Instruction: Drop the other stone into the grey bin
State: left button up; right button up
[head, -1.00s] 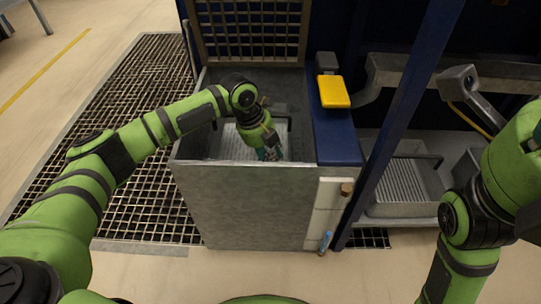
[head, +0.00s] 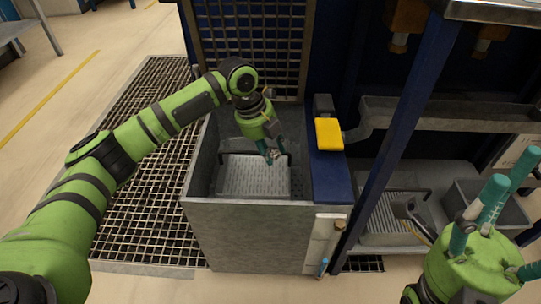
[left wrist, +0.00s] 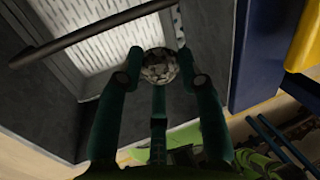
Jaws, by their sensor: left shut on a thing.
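My left gripper (head: 275,155) is shut on a small, speckled grey stone (head: 273,154). The stone shows clearly between the teal fingers in the left wrist view (left wrist: 158,67). The gripper points down over a large open grey tub (head: 245,235), above a pale ribbed tray (head: 255,178) inside it. A smaller open grey bin (head: 505,213) stands at the right, beyond a blue post; its inside is partly hidden. My right gripper (head: 495,205) is at the lower right, its teal fingers spread open and pointing up, with nothing seen in it.
A blue ledge (head: 332,175) with a yellow box (head: 329,134) borders the tub's right side. A slanted blue post (head: 395,130) stands between the tub and the right bay. Another ribbed tray (head: 385,217) lies in that bay. A metal grate (head: 255,45) rises behind the tub.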

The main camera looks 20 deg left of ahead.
pick_arm(q)
jog(key=shift+r+p, duration=0.35)
jog(key=shift+r, duration=1)
